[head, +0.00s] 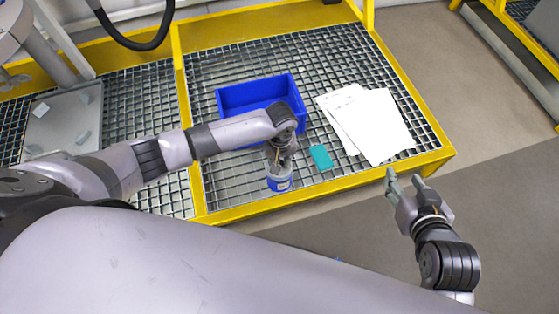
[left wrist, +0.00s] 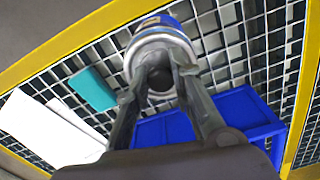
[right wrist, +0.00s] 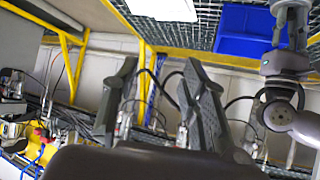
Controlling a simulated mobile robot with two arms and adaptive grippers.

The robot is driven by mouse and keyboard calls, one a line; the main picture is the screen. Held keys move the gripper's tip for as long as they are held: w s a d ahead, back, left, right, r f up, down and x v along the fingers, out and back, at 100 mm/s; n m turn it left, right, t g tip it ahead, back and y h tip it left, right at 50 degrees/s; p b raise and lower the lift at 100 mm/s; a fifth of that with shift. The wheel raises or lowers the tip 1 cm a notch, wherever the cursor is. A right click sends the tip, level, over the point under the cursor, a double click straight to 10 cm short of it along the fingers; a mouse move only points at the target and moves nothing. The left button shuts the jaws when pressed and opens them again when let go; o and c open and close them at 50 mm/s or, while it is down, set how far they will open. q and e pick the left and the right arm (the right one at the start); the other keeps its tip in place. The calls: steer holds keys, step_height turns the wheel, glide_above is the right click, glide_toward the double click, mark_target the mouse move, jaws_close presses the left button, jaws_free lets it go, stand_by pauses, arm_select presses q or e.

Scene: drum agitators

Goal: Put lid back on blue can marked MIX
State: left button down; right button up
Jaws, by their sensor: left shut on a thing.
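The blue can (head: 279,184) stands on the grating near the platform's front yellow edge. Its label is too small to read in the head view. In the left wrist view the can (left wrist: 157,21) shows beyond the fingers, with a grey round lid (left wrist: 163,42) at its top. My left gripper (head: 280,158) is directly above the can, with its fingers shut on the lid. Whether the lid is fully seated on the rim cannot be told. My right gripper (head: 405,177) is open and empty, off the platform's right front corner.
A blue bin (head: 232,100) stands behind the can, partly hidden by my left arm. A teal block (head: 321,157) lies right of the can. White paper sheets (head: 377,125) lie farther right. The yellow frame (head: 330,188) edges the grating. Open floor lies to the right.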

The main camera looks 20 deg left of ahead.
steer(key=shift+s+d+f, duration=0.1)
steer(key=shift+s+f, duration=0.05)
steer(key=shift+s, duration=0.05)
steer(key=shift+s+f, duration=0.2)
steer(key=shift+d+g, duration=0.1)
steer(key=shift+g, duration=0.2)
arm_select(q)
steer(key=c, duration=1.3)
jaws_free()
steer(key=shift+c, duration=0.2)
steer(key=shift+o, duration=0.3)
steer(key=o, duration=0.4)
arm_select(e)
steer(key=shift+s+f, duration=0.15)
